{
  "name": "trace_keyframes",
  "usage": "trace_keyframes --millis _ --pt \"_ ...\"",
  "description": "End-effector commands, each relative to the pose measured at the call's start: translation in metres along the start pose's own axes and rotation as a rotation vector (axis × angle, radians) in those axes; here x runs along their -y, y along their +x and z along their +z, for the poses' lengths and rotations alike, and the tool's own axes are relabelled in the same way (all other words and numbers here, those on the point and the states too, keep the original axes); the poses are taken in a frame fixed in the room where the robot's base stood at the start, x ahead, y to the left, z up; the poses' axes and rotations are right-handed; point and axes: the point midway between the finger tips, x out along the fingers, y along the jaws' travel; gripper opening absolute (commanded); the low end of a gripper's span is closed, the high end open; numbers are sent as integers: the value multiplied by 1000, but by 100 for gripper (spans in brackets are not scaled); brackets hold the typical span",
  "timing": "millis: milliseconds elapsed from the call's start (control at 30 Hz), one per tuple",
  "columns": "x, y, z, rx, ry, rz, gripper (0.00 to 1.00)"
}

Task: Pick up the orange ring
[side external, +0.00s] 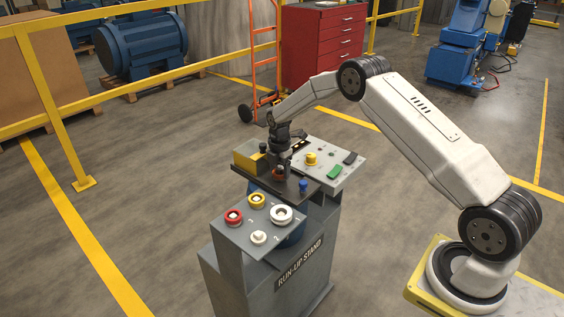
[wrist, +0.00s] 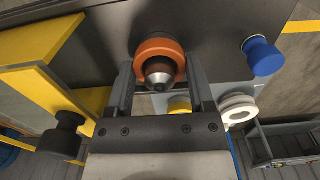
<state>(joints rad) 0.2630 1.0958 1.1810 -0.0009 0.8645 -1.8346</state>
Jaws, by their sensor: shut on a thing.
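The orange ring (wrist: 159,51) is at the top middle of the wrist view, around a dark post with a metal cone tip (wrist: 160,80). My gripper (wrist: 160,70) is shut on the ring, one finger on each side. In the side view the ring (side external: 279,175) is a small orange patch under my gripper (side external: 280,169), over the dark plate (side external: 312,192) of the stand. My gripper hides much of it there. I cannot tell whether the ring rests on the plate or is clear of it.
A blue knob (side external: 303,186) stands right of my gripper, and a yellow block (side external: 245,156) with a black knob (wrist: 66,133) is at left. A control panel (side external: 330,172) lies behind.

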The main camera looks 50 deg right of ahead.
Motion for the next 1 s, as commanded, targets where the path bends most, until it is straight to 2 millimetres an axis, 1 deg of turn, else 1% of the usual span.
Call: trace_keyframes --millis 167,267,400,667,1000 --pt "-1 -7 0 1 0 3 4" --pt "-1 -15 0 0 0 3 4" --pt "-1 -32 0 0 0 4 4" --pt "19 -55 -4 0 0 1 4" --pt "53 -94 -12 0 0 2 4"
